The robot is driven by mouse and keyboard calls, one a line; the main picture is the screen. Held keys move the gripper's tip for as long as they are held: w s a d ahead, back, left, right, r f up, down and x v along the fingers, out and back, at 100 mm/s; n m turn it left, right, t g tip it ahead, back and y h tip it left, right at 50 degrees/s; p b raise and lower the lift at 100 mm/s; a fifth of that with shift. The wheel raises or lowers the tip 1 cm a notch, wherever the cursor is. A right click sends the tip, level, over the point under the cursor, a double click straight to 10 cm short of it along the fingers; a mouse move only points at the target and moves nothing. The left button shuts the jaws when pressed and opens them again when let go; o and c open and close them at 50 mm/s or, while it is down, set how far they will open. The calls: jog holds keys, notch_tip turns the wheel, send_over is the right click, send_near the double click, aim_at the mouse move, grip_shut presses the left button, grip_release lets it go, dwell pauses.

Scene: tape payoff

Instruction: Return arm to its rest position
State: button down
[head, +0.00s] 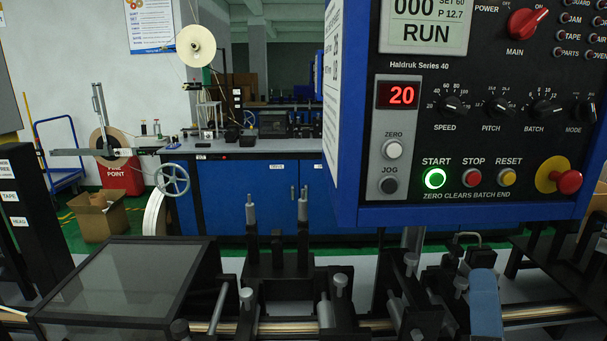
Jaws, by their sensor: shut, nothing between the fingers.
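My gripper and arm do not show in the head view. A control panel (465,180) in a blue housing fills the upper right. Its screen (425,22) reads RUN and 000, and a red display (403,95) reads 20. The START button (435,178) is lit green. The STOP button (473,177) and yellow RESET button (506,177) sit beside it. At the left, a brown tape reel (108,141) stands by a grey horizontal bar and an upright bar. A large cream reel (196,46) is mounted higher, behind it.
A black-framed clear cover (125,285) and dark machine fixtures line the front, with pale strips running through them. A blue-fronted bench (250,195) stands behind. A cardboard box (97,215) and a blue cart (62,170) stand on the floor at left.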

jog(key=s+f+n+g+y, duration=0.2)
jog(key=s+f+n, duration=0.3)
jog(key=s, duration=0.5)
jog(key=s+f+n+g+y, duration=0.2)
jog(key=s+f+n+g, duration=0.2)
jog(key=s, duration=0.7)
jog(key=s+f+n+g+y, duration=0.2)
jog(key=s+f+n, duration=0.4)
jog(key=s, duration=0.4)
jog(key=shift+s+d+g+y, duration=0.15)
jog(key=shift+s+g+y, duration=0.2)
jog(key=shift+g, duration=0.25)
